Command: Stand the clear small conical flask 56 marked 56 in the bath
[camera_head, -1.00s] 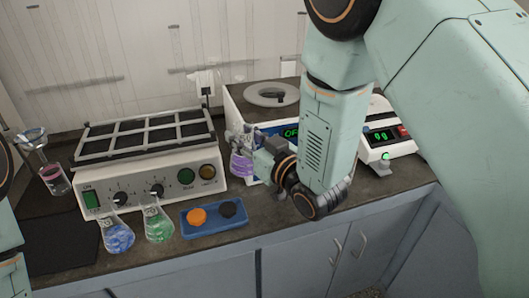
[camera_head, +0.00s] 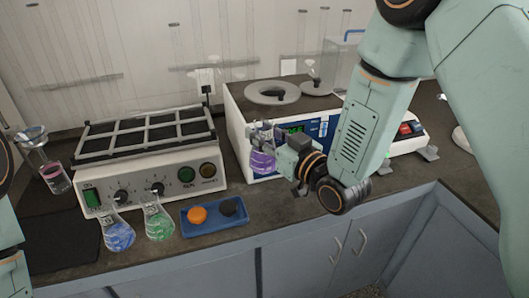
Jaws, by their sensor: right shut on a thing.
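My right gripper (camera_head: 283,157) is shut on a small clear conical flask (camera_head: 262,159) with purple liquid in it. The flask is about upright, in front of the bath's front panel and below its top; any number on it is too small to read. The bath (camera_head: 237,118) is a white box with a blue panel and a green display. My left gripper is out of view.
A shaker (camera_head: 150,150) with a black gridded platform stands left. In front are flasks with blue (camera_head: 119,236) and green liquid (camera_head: 158,227), and a blue tray (camera_head: 214,228) with orange and black items. A glass vessel with pink liquid (camera_head: 54,178) stands far left.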

